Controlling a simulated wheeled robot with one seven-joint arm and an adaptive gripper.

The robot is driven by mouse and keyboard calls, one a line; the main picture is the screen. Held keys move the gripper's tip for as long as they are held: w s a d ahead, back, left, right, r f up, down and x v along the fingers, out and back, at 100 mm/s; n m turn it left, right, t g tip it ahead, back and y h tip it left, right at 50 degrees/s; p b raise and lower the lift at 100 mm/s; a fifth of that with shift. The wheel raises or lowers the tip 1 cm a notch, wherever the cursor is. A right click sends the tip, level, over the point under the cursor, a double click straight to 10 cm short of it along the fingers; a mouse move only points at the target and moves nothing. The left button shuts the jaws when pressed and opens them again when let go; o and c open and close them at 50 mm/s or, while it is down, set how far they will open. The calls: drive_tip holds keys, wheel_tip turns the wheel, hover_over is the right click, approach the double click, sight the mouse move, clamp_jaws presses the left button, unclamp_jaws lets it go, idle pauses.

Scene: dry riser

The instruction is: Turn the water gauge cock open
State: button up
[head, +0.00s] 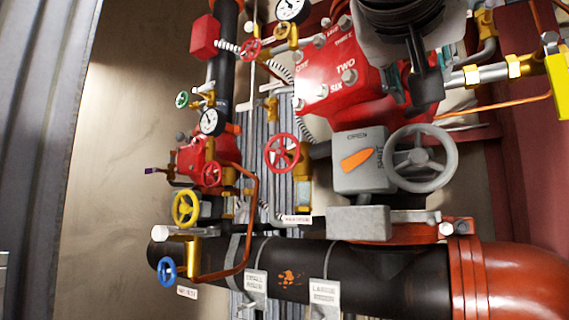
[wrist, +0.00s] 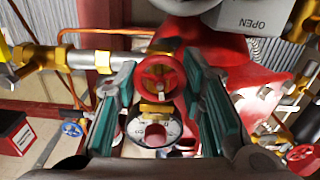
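A small red handwheel (wrist: 162,80) on a brass stem sits between my fingers in the wrist view. A round white dial gauge (wrist: 172,128) is just below it, so I take this wheel to be the water gauge cock; I can read no label for it. My gripper (wrist: 160,78) is open, with one teal-padded finger on each side of the wheel. I cannot tell whether the pads touch its rim. In the head view my gripper (head: 410,85) is at the upper right, in front of the red valve body (head: 335,75). The wheel is hidden there.
A grey box with an orange pointer (head: 358,160) and a grey handwheel (head: 421,158) stand below my gripper. A silver pipe with brass fittings (head: 490,72) runs right. Red (head: 282,153), yellow (head: 186,209) and blue (head: 167,271) wheels are farther left. Bare wall (head: 120,150) is at left.

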drive_tip(key=shift+n, duration=0.8)
drive_tip(key=shift+c, duration=0.3)
drive_tip(key=o, duration=1.2)
drive_tip(key=v, duration=1.2)
